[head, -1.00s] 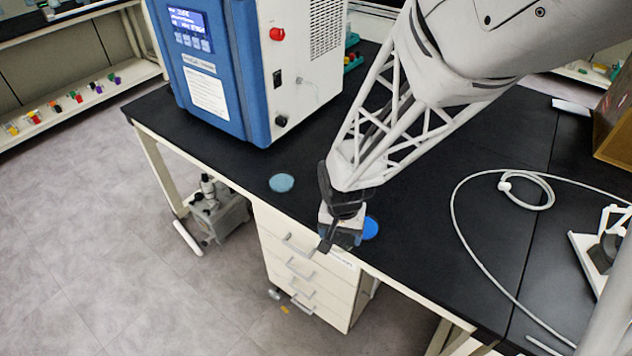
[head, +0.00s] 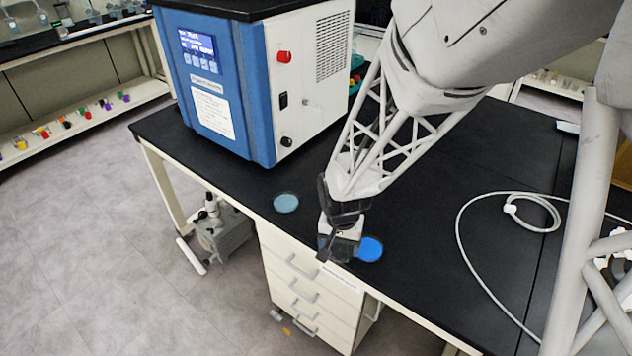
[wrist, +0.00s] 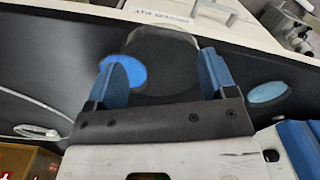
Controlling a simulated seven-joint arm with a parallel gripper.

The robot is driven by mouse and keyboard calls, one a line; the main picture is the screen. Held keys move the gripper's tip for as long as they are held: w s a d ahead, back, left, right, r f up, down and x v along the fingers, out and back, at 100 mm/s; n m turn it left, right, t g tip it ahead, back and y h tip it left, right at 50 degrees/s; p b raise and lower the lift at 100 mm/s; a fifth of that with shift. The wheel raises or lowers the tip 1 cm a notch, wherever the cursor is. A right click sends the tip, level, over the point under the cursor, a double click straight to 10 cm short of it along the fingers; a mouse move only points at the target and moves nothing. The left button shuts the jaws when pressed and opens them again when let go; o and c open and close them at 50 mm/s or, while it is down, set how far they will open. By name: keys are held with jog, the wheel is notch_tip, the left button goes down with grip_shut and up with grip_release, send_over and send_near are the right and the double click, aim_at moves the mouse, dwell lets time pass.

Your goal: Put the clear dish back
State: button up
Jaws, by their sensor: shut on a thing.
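My gripper (wrist: 163,80) is shut on a clear round dish (wrist: 165,42), whose faint outline shows between and beyond the blue fingers in the wrist view. In the head view my gripper (head: 340,247) hangs over the front edge of the black bench, and the dish is hard to make out there. A bright blue disc (head: 370,249) lies on the bench just right of the gripper; in the wrist view it shows partly behind the left finger (wrist: 120,68). A pale blue disc (head: 286,203) lies further left, apart from the gripper.
The blue and white freeze dryer (head: 255,85) stands at the back left of the bench (head: 430,210). A white drawer unit (head: 308,285) is below the front edge. A pale hose (head: 462,235) curls on the right. The bench between gripper and hose is clear.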

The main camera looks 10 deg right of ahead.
jog(key=w, duration=0.4)
jog(key=w+a, duration=0.1)
jog(key=w, duration=0.2)
jog(key=w+f, duration=0.1)
jog(key=w, duration=0.3)
jog(key=shift+w+a+f, duration=0.1)
jog(key=shift+w+a, duration=0.05)
jog(key=shift+w, duration=0.15)
jog(key=shift+f, duration=1.75)
jog(key=shift+f, duration=0.1)
jog(key=o, duration=0.9)
jog(key=shift+c, duration=0.2)
notch_tip(320, 180, up, 12)
